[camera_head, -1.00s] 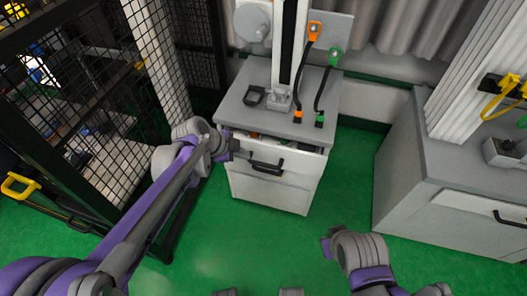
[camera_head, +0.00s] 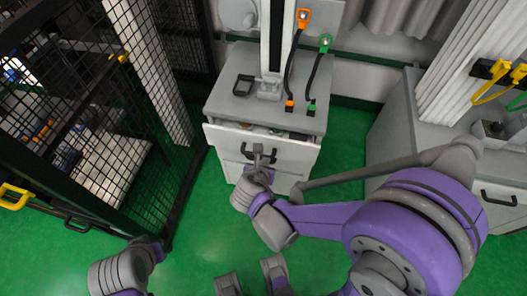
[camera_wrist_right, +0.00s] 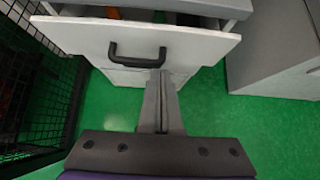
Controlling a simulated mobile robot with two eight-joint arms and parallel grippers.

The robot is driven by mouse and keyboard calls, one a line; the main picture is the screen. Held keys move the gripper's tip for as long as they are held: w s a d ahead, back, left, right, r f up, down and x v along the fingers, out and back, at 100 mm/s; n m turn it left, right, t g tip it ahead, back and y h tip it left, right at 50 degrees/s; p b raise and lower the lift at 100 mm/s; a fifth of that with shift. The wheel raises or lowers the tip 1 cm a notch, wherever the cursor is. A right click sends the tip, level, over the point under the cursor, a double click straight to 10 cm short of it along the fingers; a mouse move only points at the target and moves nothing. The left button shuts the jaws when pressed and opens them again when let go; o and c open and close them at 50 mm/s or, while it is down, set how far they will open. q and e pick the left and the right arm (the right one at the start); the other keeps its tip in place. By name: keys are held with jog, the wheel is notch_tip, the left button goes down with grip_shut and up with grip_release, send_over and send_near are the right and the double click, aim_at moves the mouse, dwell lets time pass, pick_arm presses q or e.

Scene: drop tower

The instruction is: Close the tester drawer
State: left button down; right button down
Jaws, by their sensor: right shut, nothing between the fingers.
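The tester drawer (camera_head: 225,141) is a pale front panel under the grey top of the tester cabinet. It stands partly open, with a gap showing small orange and green items inside. It also shows in the right wrist view (camera_wrist_right: 200,48), with its black handle (camera_wrist_right: 137,54) in front. My right gripper (camera_head: 258,150) is shut and empty, its fingertips at the panel just right of the handle's middle in the head view. In the wrist view the fingers (camera_wrist_right: 160,75) point at the handle's right end; contact is unclear. My left gripper (camera_head: 153,250) is low at the left, away from the drawer; its fingers are unclear.
The tester column (camera_head: 275,40) stands on the cabinet top (camera_head: 225,95) with orange and green cables. A black mesh fence (camera_head: 75,100) is close on the left. Another grey cabinet (camera_head: 395,125) stands at the right. Green floor (camera_head: 210,235) is clear in front.

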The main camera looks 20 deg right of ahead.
aim_at(274, 142)
jog(key=x, duration=0.3)
jog(key=b+x, duration=0.1)
jog(key=x, duration=0.3)
jog(key=r+x, duration=0.1)
jog(key=x, duration=0.2)
jog(key=shift+w+d+f, duration=0.15)
jog(key=shift+w+d, duration=0.35)
jog(key=shift+w, duration=0.1)
jog(key=shift+w+d, duration=0.4)
jog(key=shift+w, duration=0.3)
jog(key=w+d, duration=0.1)
jog(key=w, duration=0.1)
jog(key=w+d+b, duration=0.1)
jog(key=w+d, duration=0.1)
jog(key=shift+w, duration=0.1)
